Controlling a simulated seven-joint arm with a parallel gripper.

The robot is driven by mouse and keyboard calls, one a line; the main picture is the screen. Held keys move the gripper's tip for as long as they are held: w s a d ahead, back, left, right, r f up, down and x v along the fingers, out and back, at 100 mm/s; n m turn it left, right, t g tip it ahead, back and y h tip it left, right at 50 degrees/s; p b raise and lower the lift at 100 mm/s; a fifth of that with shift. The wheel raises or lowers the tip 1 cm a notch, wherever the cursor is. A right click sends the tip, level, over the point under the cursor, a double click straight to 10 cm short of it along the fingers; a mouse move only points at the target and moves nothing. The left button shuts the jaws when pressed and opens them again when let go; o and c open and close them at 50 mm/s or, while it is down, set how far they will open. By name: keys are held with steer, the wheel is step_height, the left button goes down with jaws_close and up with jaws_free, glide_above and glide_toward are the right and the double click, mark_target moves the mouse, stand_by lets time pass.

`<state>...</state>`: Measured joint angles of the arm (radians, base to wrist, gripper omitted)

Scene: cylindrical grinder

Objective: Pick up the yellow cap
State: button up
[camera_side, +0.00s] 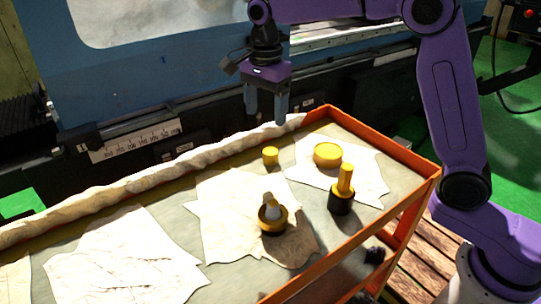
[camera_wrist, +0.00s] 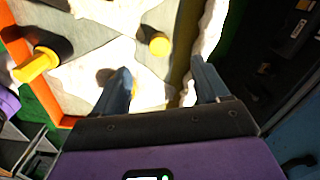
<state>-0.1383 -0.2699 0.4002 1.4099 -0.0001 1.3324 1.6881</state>
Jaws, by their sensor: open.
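Two yellow pieces could be the yellow cap, and I cannot tell which: a wide, low round piece (camera_side: 327,154) on white cloth, and a smaller short cylinder (camera_side: 270,156) to its left. The smaller cylinder seems to show in the wrist view (camera_wrist: 158,44), beyond the fingertips. A sliver of yellow (camera_wrist: 134,90) beside the left finger may be the wide piece, mostly hidden. My gripper (camera_side: 266,118) is open and empty, above the tray's back edge; in the wrist view its fingers (camera_wrist: 160,74) are spread apart.
A black piece with an upright yellow handle (camera_side: 342,190) stands near the right rim. A yellow-black piece with a grey top (camera_side: 272,215) sits on the middle cloth. The orange-rimmed tray (camera_side: 400,152) has a rolled cloth (camera_side: 150,180) along its back. The blue machine (camera_side: 140,85) stands behind.

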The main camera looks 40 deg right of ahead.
glide_above(270, 151)
steer(key=a, duration=0.1)
step_height(270, 151, down, 7)
steer(key=shift+f, duration=0.1)
steer(key=shift+d+f, duration=0.25)
steer(key=shift+f, duration=1.05)
steer(key=shift+d+f, duration=0.25)
steer(key=shift+f, duration=1.05)
steer(key=c, duration=1.1)
